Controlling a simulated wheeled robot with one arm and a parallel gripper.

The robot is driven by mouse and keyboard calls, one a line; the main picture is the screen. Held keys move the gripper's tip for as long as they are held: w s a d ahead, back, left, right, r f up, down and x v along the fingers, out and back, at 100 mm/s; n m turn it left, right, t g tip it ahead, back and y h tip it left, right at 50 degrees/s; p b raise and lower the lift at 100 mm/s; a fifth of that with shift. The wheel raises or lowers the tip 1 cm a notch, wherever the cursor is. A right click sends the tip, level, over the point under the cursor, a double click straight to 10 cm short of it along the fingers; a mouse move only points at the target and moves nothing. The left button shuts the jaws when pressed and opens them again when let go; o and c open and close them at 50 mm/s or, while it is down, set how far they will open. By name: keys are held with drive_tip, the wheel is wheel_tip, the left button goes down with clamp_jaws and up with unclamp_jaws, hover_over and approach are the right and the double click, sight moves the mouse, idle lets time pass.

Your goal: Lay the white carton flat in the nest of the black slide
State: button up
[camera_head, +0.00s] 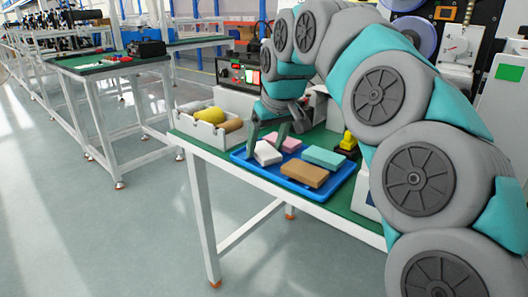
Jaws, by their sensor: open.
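The white carton (266,154) lies in the left part of a blue tray (240,161) on the green-topped table. My gripper (265,152) points down over it, its two fingers spread on either side of the carton. I cannot tell whether the fingers touch it. I cannot make out the black slide or its nest for sure; my arm hides much of the table's right side.
The tray also holds a pink box (290,144), a teal box (324,157) and a brown box (305,174). A white bin (203,132) with yellow and brown items stands to the left. A yellow-and-black object (348,143) stands behind the tray.

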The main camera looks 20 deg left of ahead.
sight(262, 147)
drive_tip(key=c, duration=1.2)
drive_tip(key=shift+r, duration=1.7)
drive_tip(key=s+d, duration=0.3)
drive_tip(key=s, duration=0.1)
drive_tip(key=s+d+r+b, duration=0.1)
drive_tip(key=s+d, duration=0.2)
drive_tip(key=s, duration=0.2)
drive_tip(key=s+d+b, duration=0.1)
drive_tip(key=s+d, duration=0.1)
drive_tip(key=s, duration=0.2)
drive_tip(key=shift+s+d+r, duration=0.2)
drive_tip(key=shift+d+r, duration=0.05)
drive_tip(key=shift+d, duration=0.15)
